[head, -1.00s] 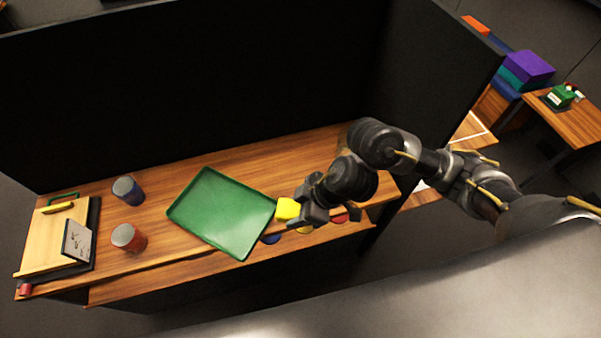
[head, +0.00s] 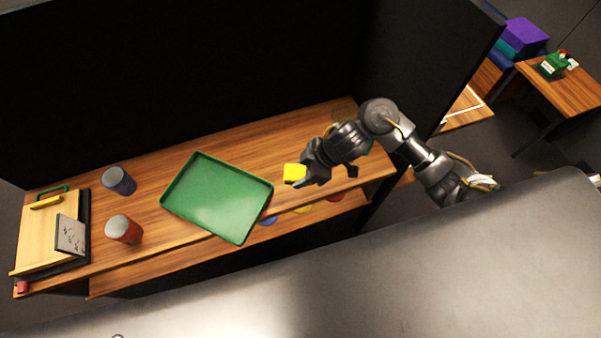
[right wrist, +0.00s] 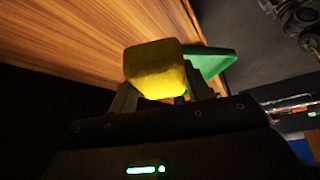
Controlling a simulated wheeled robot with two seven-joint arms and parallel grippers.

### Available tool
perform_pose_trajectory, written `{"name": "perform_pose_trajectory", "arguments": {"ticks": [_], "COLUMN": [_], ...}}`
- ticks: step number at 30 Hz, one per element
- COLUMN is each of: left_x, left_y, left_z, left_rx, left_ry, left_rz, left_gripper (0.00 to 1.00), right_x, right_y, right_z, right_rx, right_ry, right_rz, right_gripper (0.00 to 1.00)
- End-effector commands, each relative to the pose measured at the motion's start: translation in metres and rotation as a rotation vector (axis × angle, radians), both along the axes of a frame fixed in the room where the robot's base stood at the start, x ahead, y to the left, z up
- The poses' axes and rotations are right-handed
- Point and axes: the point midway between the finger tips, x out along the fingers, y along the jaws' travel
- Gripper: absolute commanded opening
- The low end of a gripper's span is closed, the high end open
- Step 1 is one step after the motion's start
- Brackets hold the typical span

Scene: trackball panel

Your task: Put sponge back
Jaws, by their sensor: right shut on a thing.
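A yellow sponge (head: 294,173) is held between the fingers of my right gripper (head: 306,175), just right of the green tray in the head view. In the right wrist view the sponge (right wrist: 154,69) sits between both fingertips, with the gripper shut on it. It appears to be above the wooden shelf (head: 330,140); the exact height is hard to tell. The green tray (head: 216,197) lies empty on the shelf, and its corner shows behind the sponge in the right wrist view (right wrist: 212,62). My left gripper is not in view.
A wooden board with a green handle (head: 40,240) and a picture card (head: 71,235) lie at the far left. Dark panels (head: 200,80) close the back and right side.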

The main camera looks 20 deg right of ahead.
Motion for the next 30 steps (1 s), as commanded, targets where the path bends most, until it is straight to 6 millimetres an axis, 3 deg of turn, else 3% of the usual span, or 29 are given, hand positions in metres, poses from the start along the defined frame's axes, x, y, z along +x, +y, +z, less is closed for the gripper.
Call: {"name": "perform_pose_trajectory", "arguments": {"ticks": [3,9,17,24,30], "left_x": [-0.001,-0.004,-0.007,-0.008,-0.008], "left_y": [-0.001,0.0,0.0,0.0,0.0], "left_z": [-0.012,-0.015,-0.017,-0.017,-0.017], "left_rx": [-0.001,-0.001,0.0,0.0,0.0], "left_ry": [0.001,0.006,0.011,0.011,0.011], "left_rz": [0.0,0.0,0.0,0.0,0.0], "left_gripper": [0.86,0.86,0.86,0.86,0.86], "right_x": [0.019,0.04,0.045,0.048,0.049], "right_y": [-0.004,-0.009,-0.011,-0.012,-0.012], "right_z": [-0.028,-0.05,-0.056,-0.086,-0.09], "right_rx": [0.002,0.001,0.0,0.0,0.0], "right_ry": [0.007,0.002,0.001,0.003,-0.002], "right_rz": [-0.004,-0.001,0.0,-0.001,0.0], "right_gripper": [0.31,0.31,0.31,0.31,0.31]}}
